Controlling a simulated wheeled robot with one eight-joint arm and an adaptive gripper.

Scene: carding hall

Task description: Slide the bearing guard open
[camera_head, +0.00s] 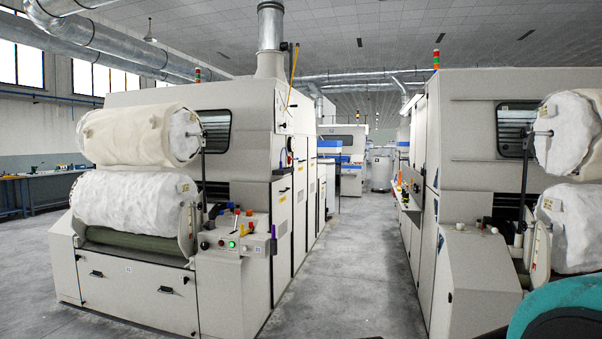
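I cannot make out a bearing guard for certain. The left carding machine (255,112) is a large beige cabinet with two white fibre rolls, an upper one (130,138) and a lower one (132,203), at its front. A matching right carding machine (475,110) stands across the aisle. My gripper is not in view. A teal and dark rounded part at the bottom right corner seems to be mine.
A concrete aisle (335,265) runs clear between the machines. A control box (240,243) with lit buttons and small coloured items juts from the left machine. A ledge (408,205) with small items lines the right machine. A workbench (50,180) stands far left.

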